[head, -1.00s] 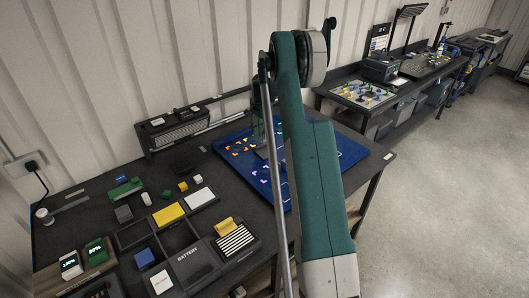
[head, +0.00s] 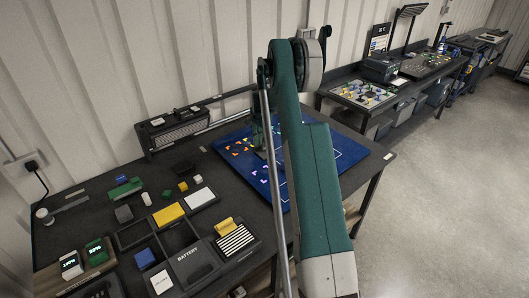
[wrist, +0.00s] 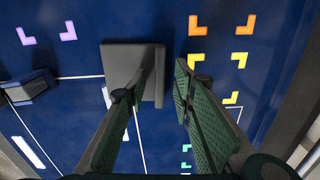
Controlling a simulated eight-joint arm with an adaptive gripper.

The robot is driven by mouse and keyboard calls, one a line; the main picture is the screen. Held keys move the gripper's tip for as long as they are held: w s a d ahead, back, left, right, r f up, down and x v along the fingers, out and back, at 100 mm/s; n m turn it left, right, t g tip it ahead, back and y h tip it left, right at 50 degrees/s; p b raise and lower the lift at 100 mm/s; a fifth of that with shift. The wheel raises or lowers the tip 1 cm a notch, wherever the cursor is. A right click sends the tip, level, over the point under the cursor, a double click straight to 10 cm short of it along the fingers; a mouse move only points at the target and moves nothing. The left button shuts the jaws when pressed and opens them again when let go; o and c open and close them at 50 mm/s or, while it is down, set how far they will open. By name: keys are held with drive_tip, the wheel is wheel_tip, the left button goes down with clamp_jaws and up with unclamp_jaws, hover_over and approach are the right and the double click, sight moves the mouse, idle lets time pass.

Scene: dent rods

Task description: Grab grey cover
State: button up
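The grey cover (wrist: 118,62) is a flat grey square on the blue mat (wrist: 75,100), at the upper middle of the wrist view. My gripper (wrist: 160,76) is open. Its left finger overlaps the cover in the picture, and its right finger is just right of the cover's right edge. A gap shows between the fingers, and I cannot tell whether either finger touches the cover. In the head view my arm largely hides the gripper and the cover on the mat (head: 346,148).
Orange, yellow, purple and teal corner marks lie on the mat. A dark block (wrist: 30,88) stands left of the cover. In the head view, dark trays, a yellow plate (head: 168,214) and small blocks fill the left table. A dark box (head: 172,132) stands at the back.

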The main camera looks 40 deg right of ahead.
clamp_jaws()
wheel_tip(320, 180, up, 10)
idle(0.9)
idle(0.5)
